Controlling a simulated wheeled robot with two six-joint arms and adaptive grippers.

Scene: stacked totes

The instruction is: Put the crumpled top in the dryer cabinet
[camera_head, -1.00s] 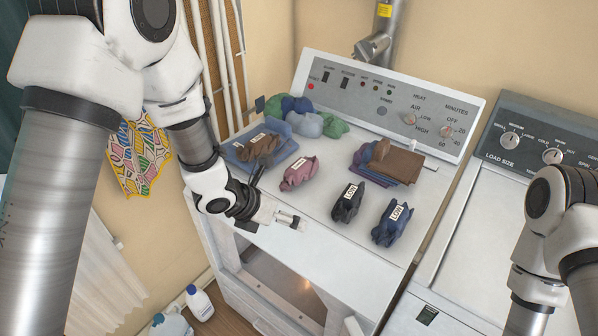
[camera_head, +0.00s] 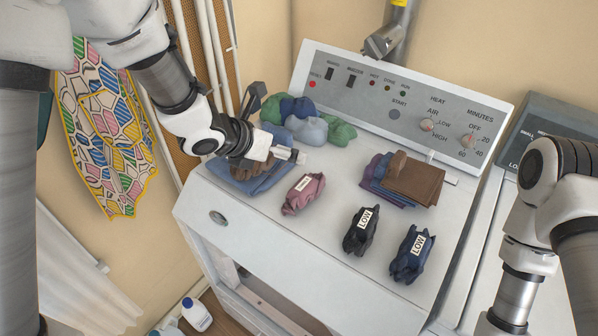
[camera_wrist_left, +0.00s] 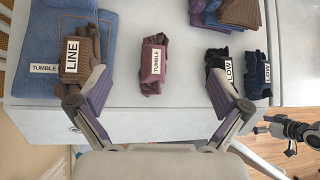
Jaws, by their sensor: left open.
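Several crumpled tops lie on the white dryer cabinet (camera_head: 235,232). A mauve one (camera_head: 302,196), tagged TUMBLE in the left wrist view (camera_wrist_left: 152,82), lies near the middle. A brown one (camera_wrist_left: 90,42), tagged LINE, lies on a blue folded cloth (camera_wrist_left: 40,22) that is tagged TUMBLE. A black one (camera_head: 360,236) and a navy one (camera_head: 408,262), both tagged LOW, lie to the right. My left gripper (camera_head: 277,125) is open and empty above the blue cloth, partly hiding the brown top. In the left wrist view the mauve top shows between its fingers. Only part of my right arm shows.
Several balled cloths (camera_head: 310,128) lie by the control panel (camera_head: 350,85). A brown folded stack (camera_head: 415,182) lies at the right. The cabinet's front has a dark opening (camera_head: 240,275). A patterned cloth (camera_head: 105,140) hangs at the left; a bottle (camera_head: 195,315) stands on the floor.

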